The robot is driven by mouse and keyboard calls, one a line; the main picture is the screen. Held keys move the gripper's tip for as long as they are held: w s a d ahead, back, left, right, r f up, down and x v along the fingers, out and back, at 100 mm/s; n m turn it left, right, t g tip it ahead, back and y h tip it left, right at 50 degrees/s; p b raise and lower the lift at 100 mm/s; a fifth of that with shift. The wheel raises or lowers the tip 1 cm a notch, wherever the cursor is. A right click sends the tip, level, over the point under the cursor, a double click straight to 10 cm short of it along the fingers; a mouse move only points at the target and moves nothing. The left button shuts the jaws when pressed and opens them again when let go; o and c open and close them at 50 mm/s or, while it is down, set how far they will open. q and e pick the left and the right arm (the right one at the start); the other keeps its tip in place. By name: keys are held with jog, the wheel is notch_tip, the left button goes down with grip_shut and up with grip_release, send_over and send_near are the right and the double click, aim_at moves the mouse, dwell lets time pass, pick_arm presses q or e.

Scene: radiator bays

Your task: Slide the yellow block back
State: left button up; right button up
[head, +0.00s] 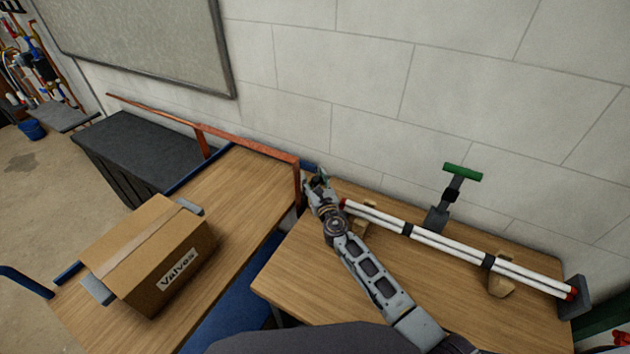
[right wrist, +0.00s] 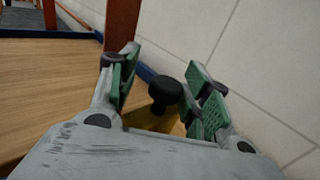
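In the right wrist view a yellow block (right wrist: 150,123) shows in part, low between my fingers, with a round black knob (right wrist: 165,90) standing on it. My right gripper (right wrist: 162,62) is open, with one green-padded finger on each side of the knob. I see gaps between the knob and both pads. In the head view my right gripper (head: 318,182) is at the far left corner of the right wooden table, by the wall. It hides most of the block there. My left gripper is not in view.
White tubes with black clips (head: 450,246) run along the right table (head: 390,268), right of my arm. A green-topped grey post (head: 460,185) stands behind them. An orange-red rail (head: 250,146) edges the left cart. A cardboard "Valves" box (head: 150,250) sits on that cart.

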jog(key=shift+s+d, duration=0.15)
jog(key=shift+d, duration=0.05)
jog(key=shift+s+f, duration=0.1)
jog(key=shift+s+d, duration=0.15)
jog(key=shift+s, duration=0.55)
jog(key=s+d, duration=0.1)
jog(key=s, duration=0.9)
jog(key=shift+d, duration=0.4)
